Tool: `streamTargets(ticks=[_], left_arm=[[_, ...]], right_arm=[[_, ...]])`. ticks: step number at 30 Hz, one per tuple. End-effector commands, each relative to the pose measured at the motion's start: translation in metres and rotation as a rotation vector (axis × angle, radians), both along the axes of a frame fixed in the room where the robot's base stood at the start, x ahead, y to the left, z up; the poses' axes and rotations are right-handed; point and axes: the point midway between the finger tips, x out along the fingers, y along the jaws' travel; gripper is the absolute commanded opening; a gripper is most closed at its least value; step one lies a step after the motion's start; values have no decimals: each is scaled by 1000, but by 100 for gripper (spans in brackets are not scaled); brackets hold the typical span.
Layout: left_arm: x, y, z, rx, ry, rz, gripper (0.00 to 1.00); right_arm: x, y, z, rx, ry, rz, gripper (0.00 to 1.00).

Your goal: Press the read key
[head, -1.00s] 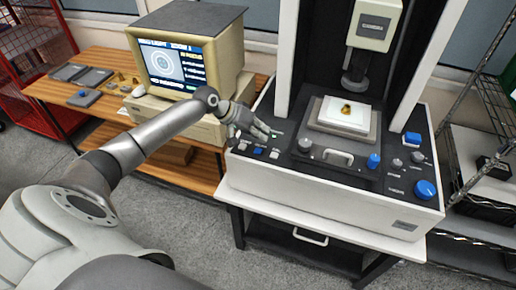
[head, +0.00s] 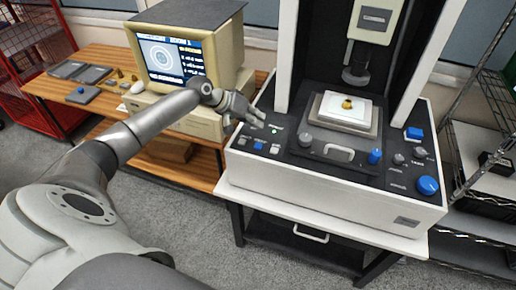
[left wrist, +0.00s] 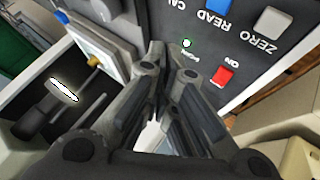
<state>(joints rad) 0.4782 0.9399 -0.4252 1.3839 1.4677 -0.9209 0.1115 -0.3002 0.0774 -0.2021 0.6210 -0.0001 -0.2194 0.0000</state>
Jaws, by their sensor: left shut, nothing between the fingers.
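The control panel (head: 290,170) of the measuring machine carries a row of small keys at its left front. A blue key (head: 259,146) sits there between pale keys; the left wrist view shows a blue key (left wrist: 225,4) at the top edge, partly cut off, beside the word READ. A white key (left wrist: 272,22) is by the word ZERO, and a red key (left wrist: 222,76) is by ON. My left gripper (head: 262,121) is shut and empty above the panel's left part, behind the key row. Its fingers (left wrist: 158,52) also show in the left wrist view, apart from the READ key.
A gold part (head: 347,104) rests on the white plate at the machine's centre, under the probe head (head: 356,74). A blue knob (head: 375,156) and several others stand on the panel's right. A monitor (head: 172,60) is on the wooden bench to the left.

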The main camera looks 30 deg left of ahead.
Motion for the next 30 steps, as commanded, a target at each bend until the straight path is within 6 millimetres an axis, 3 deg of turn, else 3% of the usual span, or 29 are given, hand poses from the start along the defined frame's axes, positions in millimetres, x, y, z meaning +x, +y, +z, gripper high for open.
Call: streamTargets(ticks=[1, 6, 12, 30], left_arm=[[0, 0, -13, 1, 1, 0, 0], [0, 1, -38, 1, 0, 1, 0], [0, 0, -60, 0, -1, 1, 0], [0, 0, -66, 0, -1, 1, 0]], right_arm=[[0, -2, -12, -2, 0, 1, 74], [0, -4, -35, -5, 0, 1, 74], [0, -5, -50, -6, 0, -1, 74], [0, -4, -52, -5, 1, -2, 74]])
